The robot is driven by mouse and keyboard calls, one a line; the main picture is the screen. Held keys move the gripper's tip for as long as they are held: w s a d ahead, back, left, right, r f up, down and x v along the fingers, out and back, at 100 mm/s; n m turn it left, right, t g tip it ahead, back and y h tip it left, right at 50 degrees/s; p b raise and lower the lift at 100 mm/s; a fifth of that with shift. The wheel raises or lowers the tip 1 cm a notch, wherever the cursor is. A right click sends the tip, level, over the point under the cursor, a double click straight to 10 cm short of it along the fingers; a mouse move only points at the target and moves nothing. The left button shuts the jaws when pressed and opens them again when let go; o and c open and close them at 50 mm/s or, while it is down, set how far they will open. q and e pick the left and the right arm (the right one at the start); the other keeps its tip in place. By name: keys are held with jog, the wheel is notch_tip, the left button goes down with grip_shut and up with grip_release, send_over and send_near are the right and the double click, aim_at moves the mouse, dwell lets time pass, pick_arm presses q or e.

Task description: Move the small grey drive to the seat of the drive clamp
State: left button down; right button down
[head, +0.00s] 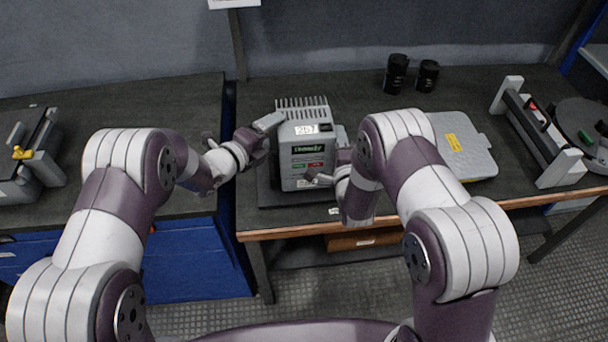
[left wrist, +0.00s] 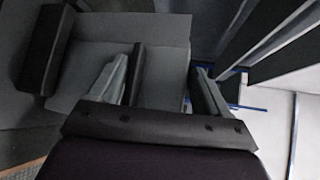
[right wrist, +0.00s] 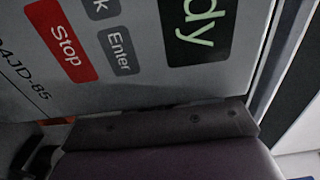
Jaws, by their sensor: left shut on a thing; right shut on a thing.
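The small grey drive (head: 305,166) stands upright near the front of the middle bench, with fins on top and a green display on its front. My left gripper (head: 268,122) is at its upper left side; in the left wrist view its fingers (left wrist: 160,88) have a grey part of the drive between them. My right gripper (head: 322,178) is at its lower right front. In the right wrist view the drive's face (right wrist: 130,45), with a red Stop key, fills the picture and the fingertips are hidden. A device with a yellow knob (head: 21,153), apparently the drive clamp, is on the left bench.
A grey flat case (head: 462,150) lies right of the drive. Two black cylinders (head: 396,74) stand at the back. A rail frame (head: 540,130) and a round dark disc (head: 585,125) are at the right. A gap separates the two benches; the left bench's middle is clear.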

pick_arm(q)
jog(key=shift+s+d+f+b, duration=0.15)
jog(key=shift+f+b, duration=0.3)
jog(key=shift+f, duration=0.45)
pick_arm(e)
jog(key=shift+w+a+f, duration=0.15)
jog(key=shift+a+f, duration=0.05)
jog(key=shift+f, duration=0.4)
pick_arm(q)
grip_release()
jog(key=shift+r+p, duration=0.25)
jog(key=shift+p, duration=0.1)
pick_arm(e)
jog(key=c, duration=1.2)
grip_release()
jog(key=shift+r, duration=0.3)
pick_arm(q)
jog(key=shift+r, duration=0.1)
pick_arm(e)
jog(key=shift+o, duration=0.5)
jog(key=shift+d+f, duration=0.1)
jog(key=shift+s, duration=0.5)
pick_arm(q)
jog(key=v, duration=1.2)
pick_arm(e)
jog(key=s, duration=1.1)
jog(key=shift+s+d, duration=0.2)
